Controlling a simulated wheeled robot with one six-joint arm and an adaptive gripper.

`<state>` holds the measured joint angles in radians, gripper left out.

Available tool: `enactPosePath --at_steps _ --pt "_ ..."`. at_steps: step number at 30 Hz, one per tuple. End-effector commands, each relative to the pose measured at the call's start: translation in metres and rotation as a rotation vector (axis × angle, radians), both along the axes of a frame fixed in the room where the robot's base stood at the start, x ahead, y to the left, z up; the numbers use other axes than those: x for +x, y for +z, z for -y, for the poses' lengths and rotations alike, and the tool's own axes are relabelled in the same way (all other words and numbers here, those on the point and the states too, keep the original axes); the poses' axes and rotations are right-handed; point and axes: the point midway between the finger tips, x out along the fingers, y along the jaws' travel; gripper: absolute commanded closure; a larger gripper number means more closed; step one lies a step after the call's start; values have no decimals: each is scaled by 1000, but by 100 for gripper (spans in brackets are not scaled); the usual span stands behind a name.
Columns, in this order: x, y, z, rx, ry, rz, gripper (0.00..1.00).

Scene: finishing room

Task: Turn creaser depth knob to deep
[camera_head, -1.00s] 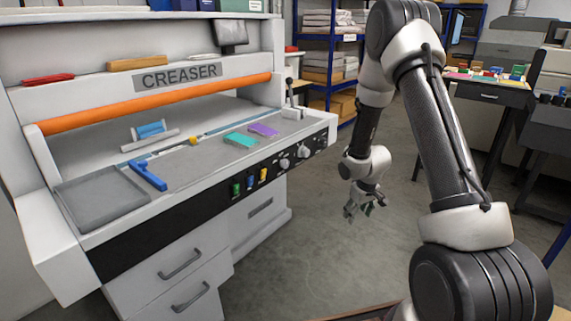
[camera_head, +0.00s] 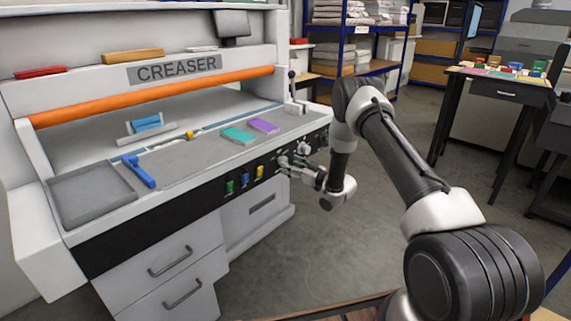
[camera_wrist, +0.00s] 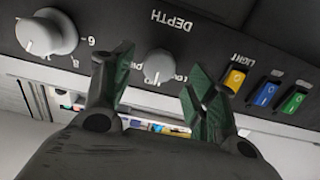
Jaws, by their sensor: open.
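The creaser (camera_head: 150,205) has a black front panel. The depth knob (camera_wrist: 159,66), round and light grey, is under the upside-down word DEPTH in the wrist view. My gripper (camera_wrist: 157,74) is open, with its green-padded fingers on either side of the depth knob in the picture. I cannot tell whether the pads touch it. In the head view my gripper (camera_head: 286,167) is at the panel's right part, partly covering the knobs there. The knob's setting is not readable; its dial lettering is partly hidden.
A larger numbered knob (camera_wrist: 47,33) is left of the depth knob in the wrist view. Yellow, blue and green switches (camera_wrist: 265,93) are to the right, by the LIGHT label. Teal and purple blocks (camera_head: 263,125) lie on the bed above. The floor (camera_head: 330,270) in front is clear.

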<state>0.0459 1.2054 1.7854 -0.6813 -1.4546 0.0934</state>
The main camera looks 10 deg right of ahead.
Motion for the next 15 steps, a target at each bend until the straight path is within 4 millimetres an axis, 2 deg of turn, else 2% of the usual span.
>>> enactPosePath --at_steps 6,15 --pt "24 -1 -18 -1 0 -2 43" --pt "30 0 -21 0 -2 -2 43"
